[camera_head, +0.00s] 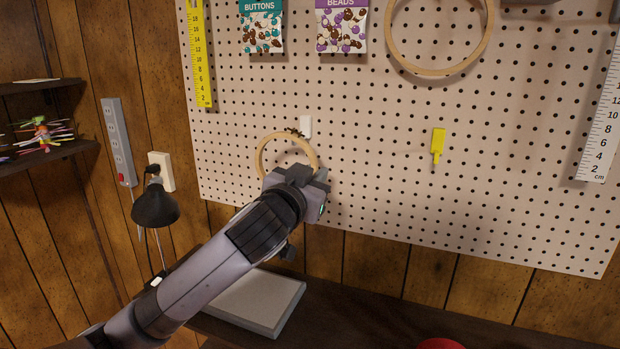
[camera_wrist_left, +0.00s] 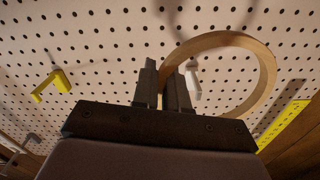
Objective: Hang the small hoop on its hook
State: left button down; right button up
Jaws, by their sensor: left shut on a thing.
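The small wooden hoop (camera_head: 260,151) is in front of the pegboard in the head view, its flat opening facing outward. My left gripper (camera_head: 303,174) is shut on the hoop's lower right rim. In the left wrist view, the hoop (camera_wrist_left: 265,70) rises to the right from between the fingers of my left gripper (camera_wrist_left: 166,85). A white hook (camera_head: 305,126) is at the hoop's upper right edge; it also shows behind the fingers in the left wrist view (camera_wrist_left: 193,86). I cannot tell whether the rim rests on it. A yellow hook (camera_head: 438,145) is empty further right. My right gripper is out of view.
A larger hoop (camera_head: 433,73) hangs above on the pegboard (camera_head: 370,180). Packets of buttons (camera_head: 262,27) and beads (camera_head: 341,30) hang beside it. A black lamp (camera_head: 156,207) stands at left. A pale flat box (camera_head: 258,302) lies on the dark table below.

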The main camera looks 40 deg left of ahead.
pick_arm(q)
jog(key=shift+p+x, duration=0.35)
jog(key=shift+x, duration=2.8)
jog(key=shift+f+b, duration=0.5)
jog(key=shift+f, duration=0.35)
jog(key=c, duration=1.1)
grip_release()
jog(key=shift+b+v, duration=0.55)
jog(key=shift+v, duration=3)
